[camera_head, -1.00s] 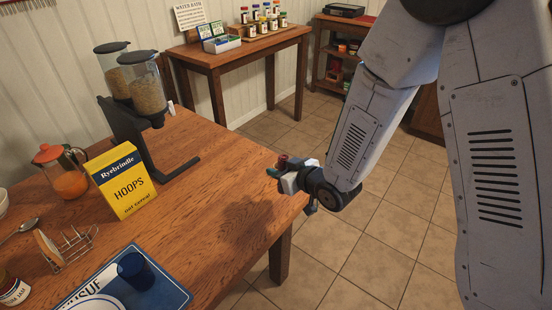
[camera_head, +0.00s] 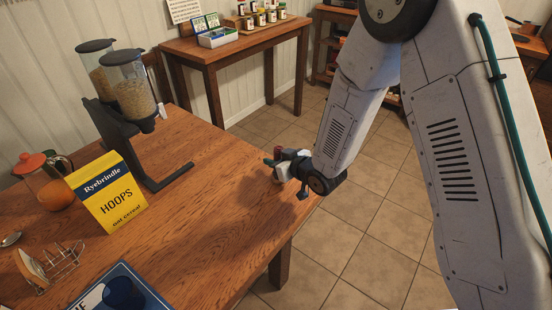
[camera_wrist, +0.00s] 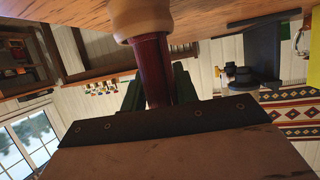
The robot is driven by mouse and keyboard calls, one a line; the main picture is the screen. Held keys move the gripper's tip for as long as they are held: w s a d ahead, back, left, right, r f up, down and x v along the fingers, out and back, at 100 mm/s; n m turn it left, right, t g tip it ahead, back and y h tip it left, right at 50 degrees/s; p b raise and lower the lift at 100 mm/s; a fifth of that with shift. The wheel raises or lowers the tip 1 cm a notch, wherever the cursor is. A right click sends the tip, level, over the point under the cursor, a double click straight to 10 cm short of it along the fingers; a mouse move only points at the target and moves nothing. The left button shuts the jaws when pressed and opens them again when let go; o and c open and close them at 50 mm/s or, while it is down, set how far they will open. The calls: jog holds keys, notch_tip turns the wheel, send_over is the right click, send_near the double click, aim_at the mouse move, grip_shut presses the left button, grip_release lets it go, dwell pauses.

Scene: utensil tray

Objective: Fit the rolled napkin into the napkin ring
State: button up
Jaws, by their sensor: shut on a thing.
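A dark red roll (camera_wrist: 152,62), which looks like the rolled napkin, is held between the green fingers of my gripper (camera_wrist: 158,88) in the wrist view. A tan rounded piece (camera_wrist: 140,20), perhaps the napkin ring, meets the roll's far end. I cannot tell whether it surrounds the roll or only touches it. In the head view my gripper (camera_head: 274,166) is small, near the table's right edge, with a red end of the roll (camera_head: 281,151) showing above it. No other napkin ring can be made out in the head view.
The wooden table (camera_head: 190,225) is bare around my gripper. To the left stand a yellow cereal box (camera_head: 107,195), a black cereal dispenser (camera_head: 135,150), an orange jug (camera_head: 45,185) and a toast rack (camera_head: 60,265).

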jog(key=o, duration=1)
jog(key=shift+f, duration=0.1)
jog(key=shift+c, duration=0.2)
jog(key=shift+r, duration=0.2)
jog(key=v, duration=1.2)
